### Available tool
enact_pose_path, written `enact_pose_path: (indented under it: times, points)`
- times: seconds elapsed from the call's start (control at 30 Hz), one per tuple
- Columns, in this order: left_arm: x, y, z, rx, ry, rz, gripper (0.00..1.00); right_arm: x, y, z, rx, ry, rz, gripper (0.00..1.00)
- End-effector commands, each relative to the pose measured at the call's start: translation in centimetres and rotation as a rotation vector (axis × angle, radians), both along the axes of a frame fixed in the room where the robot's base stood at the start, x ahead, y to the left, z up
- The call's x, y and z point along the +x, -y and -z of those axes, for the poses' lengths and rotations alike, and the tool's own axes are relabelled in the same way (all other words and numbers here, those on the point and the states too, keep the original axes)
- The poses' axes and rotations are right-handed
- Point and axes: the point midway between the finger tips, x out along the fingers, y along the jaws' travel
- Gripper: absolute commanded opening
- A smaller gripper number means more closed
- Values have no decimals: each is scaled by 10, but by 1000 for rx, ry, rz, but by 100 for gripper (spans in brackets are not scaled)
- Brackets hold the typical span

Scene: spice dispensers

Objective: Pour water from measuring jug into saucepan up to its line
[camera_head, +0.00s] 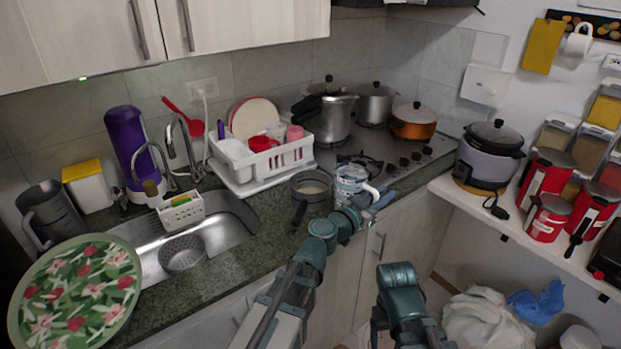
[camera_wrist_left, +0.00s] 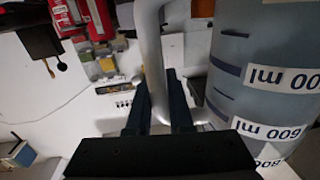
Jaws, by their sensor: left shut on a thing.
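The measuring jug (camera_head: 350,180) is pale with blue marks and stands out at the counter's front, close to the right of the saucepan. My left gripper (camera_head: 381,199) is shut on its handle, on the jug's right side. In the left wrist view the fingers (camera_wrist_left: 160,112) close around the grey handle (camera_wrist_left: 150,55), beside the jug wall (camera_wrist_left: 270,75) with its blue ml labels. The jug looks near upright; its water level cannot be made out. The saucepan (camera_head: 311,199) is grey, open, with a dark handle towards the front. Its line is not readable. My right gripper is not in view.
A white dish rack (camera_head: 262,165) stands behind the saucepan, with the stove (camera_head: 400,160) and pots behind right. The sink (camera_head: 220,235) and a floral plate (camera_head: 75,295) are at left. A shelf at right holds a rice cooker (camera_head: 490,160) and red canisters (camera_head: 546,217).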

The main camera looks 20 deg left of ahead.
Motion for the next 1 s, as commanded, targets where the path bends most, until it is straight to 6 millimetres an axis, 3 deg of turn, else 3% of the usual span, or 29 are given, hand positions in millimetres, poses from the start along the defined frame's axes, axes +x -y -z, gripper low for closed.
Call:
enact_pose_path:
  times: [0.33,1.0]
  points:
    - [3,-5,-11,-56,-35,0,0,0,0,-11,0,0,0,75]
    - [20,-31,-39,-342,-212,-1,0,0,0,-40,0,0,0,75]
